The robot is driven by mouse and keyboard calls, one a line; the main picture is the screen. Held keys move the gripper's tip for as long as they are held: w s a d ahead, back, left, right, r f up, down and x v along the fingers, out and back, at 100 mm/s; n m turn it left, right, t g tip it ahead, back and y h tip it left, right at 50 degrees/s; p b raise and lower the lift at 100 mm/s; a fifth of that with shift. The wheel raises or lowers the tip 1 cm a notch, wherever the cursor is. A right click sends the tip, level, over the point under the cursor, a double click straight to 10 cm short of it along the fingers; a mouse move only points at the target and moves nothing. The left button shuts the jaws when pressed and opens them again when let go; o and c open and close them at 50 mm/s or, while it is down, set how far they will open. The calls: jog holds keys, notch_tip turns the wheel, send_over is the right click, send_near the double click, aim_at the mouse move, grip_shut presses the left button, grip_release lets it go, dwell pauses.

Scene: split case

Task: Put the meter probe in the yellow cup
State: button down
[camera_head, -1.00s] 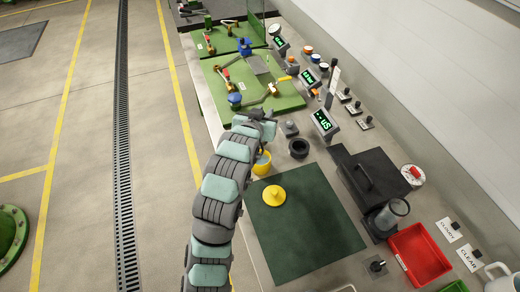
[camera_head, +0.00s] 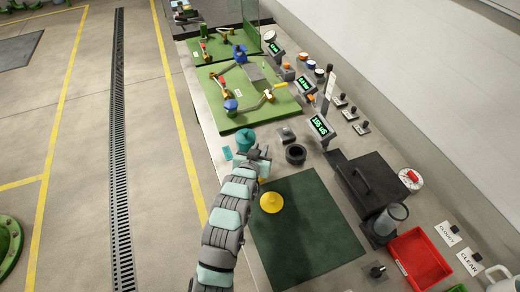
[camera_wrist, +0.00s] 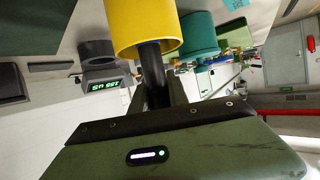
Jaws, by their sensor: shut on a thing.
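The meter probe is a dark rod (camera_wrist: 153,65), seen in the wrist view. My gripper (camera_wrist: 158,95) is shut on it. The yellow cup (camera_wrist: 140,22) has its open end toward my gripper, and the probe's far end runs in past its rim. How deep the tip sits is hidden by the cup wall. In the head view my gripper (camera_head: 257,158) is beyond the dark green mat and hides the yellow cup and the probe. The meter display (camera_head: 321,126) is lit and shows a reading in uS.
A teal cup (camera_head: 245,139) stands just beyond my gripper. A yellow cone-like piece (camera_head: 271,202) sits on the green mat (camera_head: 305,235). A dark ring-shaped holder (camera_head: 296,153) stands to the right, near a black case (camera_head: 375,180). Green boards with pipes lie farther back.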

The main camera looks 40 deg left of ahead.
jog(key=c, duration=1.3)
grip_release()
jog(key=shift+f, duration=0.1)
jog(key=v, duration=1.2)
jog(key=shift+p, duration=0.4)
